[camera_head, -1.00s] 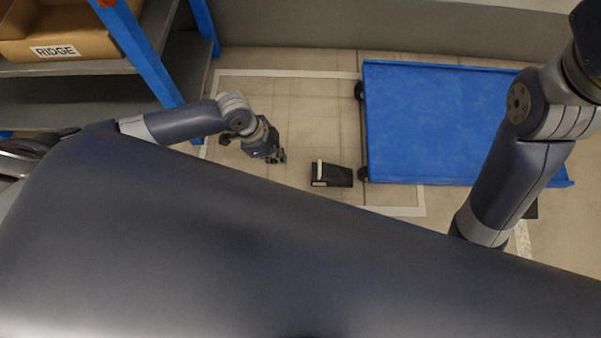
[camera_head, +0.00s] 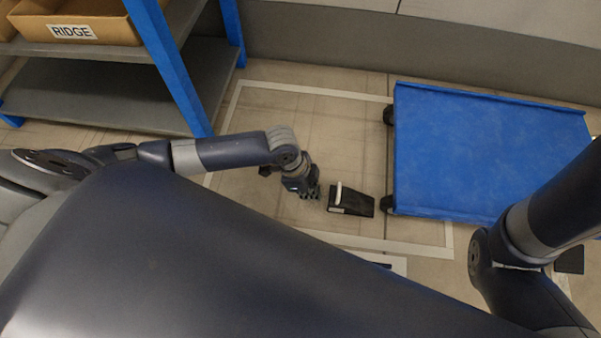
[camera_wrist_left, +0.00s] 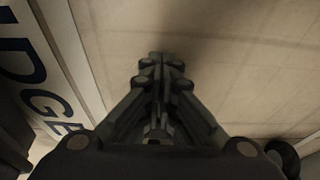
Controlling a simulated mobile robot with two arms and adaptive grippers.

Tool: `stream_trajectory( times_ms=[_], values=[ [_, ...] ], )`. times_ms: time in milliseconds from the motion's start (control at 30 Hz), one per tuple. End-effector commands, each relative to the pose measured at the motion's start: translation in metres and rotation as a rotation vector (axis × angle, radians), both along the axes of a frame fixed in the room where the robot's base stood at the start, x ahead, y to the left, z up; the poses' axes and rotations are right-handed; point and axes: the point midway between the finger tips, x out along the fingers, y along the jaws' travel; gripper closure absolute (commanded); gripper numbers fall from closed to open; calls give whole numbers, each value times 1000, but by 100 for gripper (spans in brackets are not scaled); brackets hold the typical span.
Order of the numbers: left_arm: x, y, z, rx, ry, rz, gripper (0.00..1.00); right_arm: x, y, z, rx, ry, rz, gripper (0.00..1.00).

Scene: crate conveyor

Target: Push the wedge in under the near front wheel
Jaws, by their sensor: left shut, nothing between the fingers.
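The wedge (camera_head: 352,205) is black with a white upright strip, lying on the floor in the head view. It sits just left of the near front wheel (camera_head: 388,204), a dark caster at the near left corner of the blue cart (camera_head: 470,160), with a small gap between them. My left gripper (camera_head: 313,193) is low over the floor, left of the wedge and a little apart from it. In the left wrist view its fingers (camera_wrist_left: 165,62) are shut and empty. I cannot make out the wedge there. My right arm shows at the right; its gripper is out of view.
A blue-posted shelf (camera_head: 115,85) with a cardboard box (camera_head: 85,25) labelled RIDGE stands at upper left. A grey wall (camera_head: 320,40) runs along the back. White lines (camera_head: 310,91) mark the floor. Floor between shelf and cart is clear. Lettering (camera_wrist_left: 30,75) shows at left in the wrist view.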

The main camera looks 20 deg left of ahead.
Motion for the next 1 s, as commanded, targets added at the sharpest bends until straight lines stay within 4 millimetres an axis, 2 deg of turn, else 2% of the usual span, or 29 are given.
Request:
stream_trajectory(
  times_ms=[33,200,633,767,1000],
  values=[
    [1,-6,-4,0,0,-2,100,0,0,-9,0,0,0,60],
    [4,-16,-2,1,2,-2,100,0,0,-15,0,0,0,60],
    [4,-18,1,2,3,0,100,0,0,-14,0,-1,0,60],
    [6,-26,5,1,4,0,100,0,0,-1,-1,1,1,60],
    [14,-54,6,-2,4,1,100,0,0,28,0,0,0,60]
  ],
)
